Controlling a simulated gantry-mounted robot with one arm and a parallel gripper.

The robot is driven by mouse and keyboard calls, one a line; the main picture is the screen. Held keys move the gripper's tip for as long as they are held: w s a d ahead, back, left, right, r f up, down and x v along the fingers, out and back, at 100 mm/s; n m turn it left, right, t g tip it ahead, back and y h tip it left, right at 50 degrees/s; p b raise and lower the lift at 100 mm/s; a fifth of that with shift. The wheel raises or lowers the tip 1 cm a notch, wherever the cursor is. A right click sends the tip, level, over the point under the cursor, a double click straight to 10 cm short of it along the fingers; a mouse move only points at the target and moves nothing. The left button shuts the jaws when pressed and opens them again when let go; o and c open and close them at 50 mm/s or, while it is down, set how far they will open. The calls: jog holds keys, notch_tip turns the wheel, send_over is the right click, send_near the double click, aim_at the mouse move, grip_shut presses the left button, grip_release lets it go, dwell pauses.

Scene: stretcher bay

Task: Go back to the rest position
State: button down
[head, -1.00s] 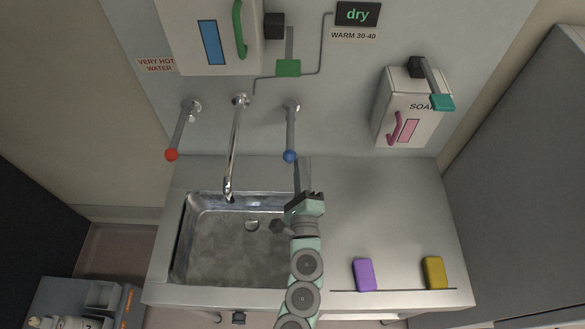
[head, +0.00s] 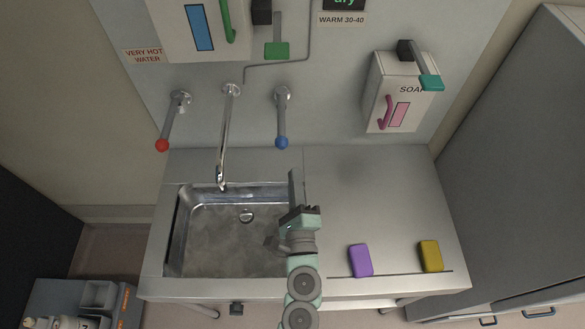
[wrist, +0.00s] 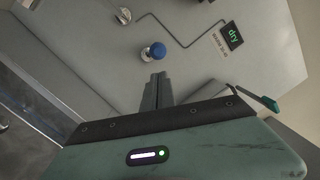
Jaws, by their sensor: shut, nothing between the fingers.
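My gripper (head: 296,185) is over the right rim of the sink, below the blue-knobbed lever in the head view. Its fingers are together with nothing between them. In the wrist view the shut fingers (wrist: 157,90) point toward the wall, and the blue knob (wrist: 156,50) shows just beyond their tips. In the head view the blue-knobbed lever (head: 282,120) hangs from the wall, apart from the fingers. My forearm covers part of the sink's right side.
The sink (head: 215,245) has a spout (head: 223,140) above it and a red-knobbed lever (head: 170,122) to its left. A soap dispenser (head: 395,95) is on the wall at right. A purple block (head: 360,260) and a yellow block (head: 431,256) lie on the counter (head: 375,200).

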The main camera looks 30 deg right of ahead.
jog(key=shift+v, duration=1.7)
jog(key=shift+d, duration=0.15)
